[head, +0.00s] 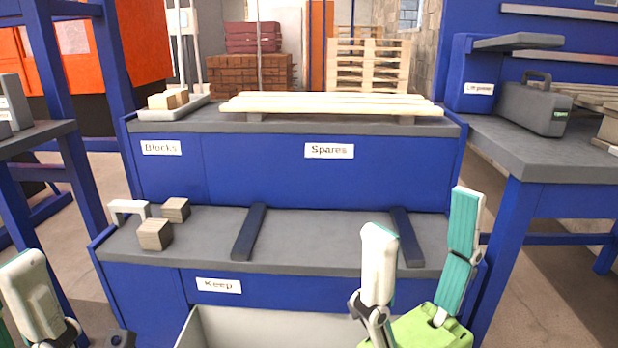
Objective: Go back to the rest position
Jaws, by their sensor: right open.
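My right gripper (423,213) shows at the lower right, in front of the blue stand's lower shelf. Its two pale fingers with teal pads point up and stand wide apart. Nothing is between them. My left gripper (32,292) is at the lower left edge, partly cut off by the frame. One pale finger shows clearly; the rest is out of view, so its opening cannot be told.
The lower shelf (318,238) carries two wooden blocks, a white bracket (129,210) and two dark bars. Pale slats (330,103) lie on the upper shelf. A grey bin (270,328) stands below "Keep". A grey case (533,108) sits on the right table.

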